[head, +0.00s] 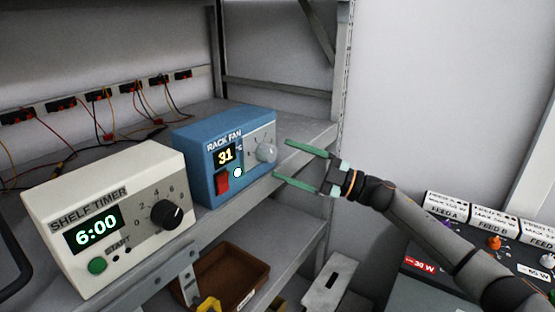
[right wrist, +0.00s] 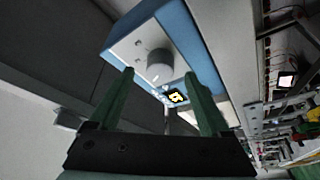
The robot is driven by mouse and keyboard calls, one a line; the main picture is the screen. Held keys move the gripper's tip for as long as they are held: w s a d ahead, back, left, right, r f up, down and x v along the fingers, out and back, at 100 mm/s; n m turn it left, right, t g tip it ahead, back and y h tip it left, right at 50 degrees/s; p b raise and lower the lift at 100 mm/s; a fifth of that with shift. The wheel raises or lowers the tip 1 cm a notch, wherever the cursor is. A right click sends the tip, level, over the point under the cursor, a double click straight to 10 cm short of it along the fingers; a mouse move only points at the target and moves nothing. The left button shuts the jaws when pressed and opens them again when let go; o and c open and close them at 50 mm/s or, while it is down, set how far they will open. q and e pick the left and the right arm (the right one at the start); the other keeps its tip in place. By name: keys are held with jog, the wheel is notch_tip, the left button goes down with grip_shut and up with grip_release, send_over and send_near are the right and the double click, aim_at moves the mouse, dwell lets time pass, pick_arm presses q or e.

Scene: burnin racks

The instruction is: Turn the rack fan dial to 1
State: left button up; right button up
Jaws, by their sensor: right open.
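The blue rack fan box (head: 195,160) stands on the shelf in the head view. Its light dial (head: 266,152) is on the right of the front panel; its exact pointer setting is too small to read. The display (head: 226,156) reads 31. A red switch (head: 222,181) and a lit round lamp (head: 238,173) sit below it. My right gripper (head: 283,159) is open, just in front of the dial, fingers pointing at it. In the right wrist view the dial (right wrist: 159,66) lies beyond and between the fingertips of my gripper (right wrist: 158,76), apparently apart from them. My left gripper is not in view.
A cream shelf timer (head: 110,232) reading 6:00 stands left of the fan box. Wires and connectors (head: 100,97) line the shelf back. A brown bin (head: 232,275) sits below. Labelled feed units (head: 447,205) stand at the right. A metal upright (head: 342,90) rises behind the gripper.

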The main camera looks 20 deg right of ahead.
jog(key=b+v, duration=0.1)
jog(key=v, duration=0.7)
jog(key=shift+s+d+f+b, duration=0.15)
jog(key=shift+s+d+b, duration=0.15)
jog(key=s+a+f+m+t+h+p, duration=0.1)
jog(key=s+a+f+m+t+h, duration=0.2)
jog(key=f, duration=0.4)
jog(key=s+a+f+m+h+p, duration=0.1)
jog(key=a+f+m+h, duration=0.2)
jog(key=f+m, duration=0.4)
jog(key=s+a+f+m+t+h, duration=0.2)
jog(key=a+f+m+h, duration=0.1)
jog(key=f, duration=0.5)
jog(key=s+a+f+m+g+h+p, duration=0.1)
jog(key=s+f+m+g+h, duration=0.2)
jog(key=s+f, duration=0.5)
jog(key=s+a+f+m+g+h, duration=0.1)
jog(key=s+f+m+g+h, duration=0.2)
jog(key=s+f, duration=0.6)
jog(key=s+g, duration=0.1)
jog(key=s, duration=0.4)
jog(key=shift+a+m+p, duration=0.3)
jog(key=shift+p, duration=0.1)
jog(key=shift+s, duration=0.1)
